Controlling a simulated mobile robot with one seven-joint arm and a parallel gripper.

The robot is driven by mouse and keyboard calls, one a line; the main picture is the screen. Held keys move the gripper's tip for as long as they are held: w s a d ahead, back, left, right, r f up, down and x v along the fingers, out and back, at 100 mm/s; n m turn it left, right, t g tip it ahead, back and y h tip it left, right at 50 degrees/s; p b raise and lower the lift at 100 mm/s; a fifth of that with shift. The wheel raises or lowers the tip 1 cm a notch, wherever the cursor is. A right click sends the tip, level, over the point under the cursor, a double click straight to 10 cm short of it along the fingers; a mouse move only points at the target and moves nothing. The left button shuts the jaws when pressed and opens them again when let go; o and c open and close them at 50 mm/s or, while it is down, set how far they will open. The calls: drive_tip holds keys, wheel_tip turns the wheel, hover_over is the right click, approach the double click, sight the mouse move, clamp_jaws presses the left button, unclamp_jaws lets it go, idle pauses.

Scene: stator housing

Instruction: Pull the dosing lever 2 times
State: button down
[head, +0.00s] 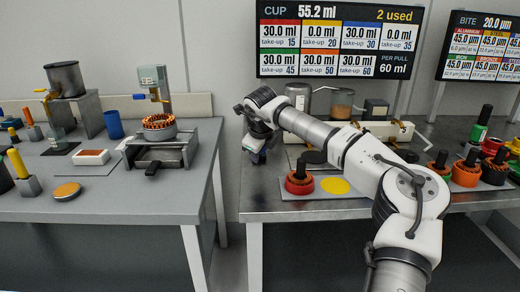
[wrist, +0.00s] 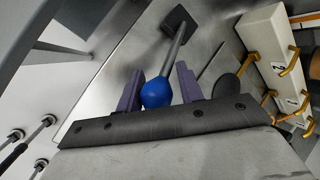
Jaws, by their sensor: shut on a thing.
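The lever's blue ball knob (wrist: 157,92) sits between the purple fingers of my gripper (wrist: 158,90) in the wrist view. A grey rod (wrist: 176,50) runs from the knob up to a dark square end piece (wrist: 180,20). My gripper is shut on the knob. In the head view my gripper (head: 258,156) is low at the left end of the right table, and the lever is hidden behind it. The wall screen (head: 338,42) reads CUP 55.2 ml, 2 used, and PER PULL 60 ml.
A red-based stator (head: 299,180) and a yellow disc (head: 335,186) lie on the right table near my gripper. A pale block with orange hooks (wrist: 272,45) is at right in the wrist view. The left table (head: 120,195) stands across a gap.

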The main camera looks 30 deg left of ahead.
drive_tip(key=shift+s+f, duration=0.25)
drive_tip(key=shift+f, duration=0.35)
drive_tip(key=c, duration=1.4)
unclamp_jaws()
drive_tip(key=o, duration=0.3)
drive_tip(key=shift+w+f, duration=0.1)
drive_tip(key=shift+w, duration=0.1)
drive_tip(key=shift+r, duration=0.45)
drive_tip(key=b+v, duration=0.1)
drive_tip(key=v, duration=1.2)
drive_tip(key=shift+s+r, duration=0.15)
drive_tip(key=shift+s, duration=0.05)
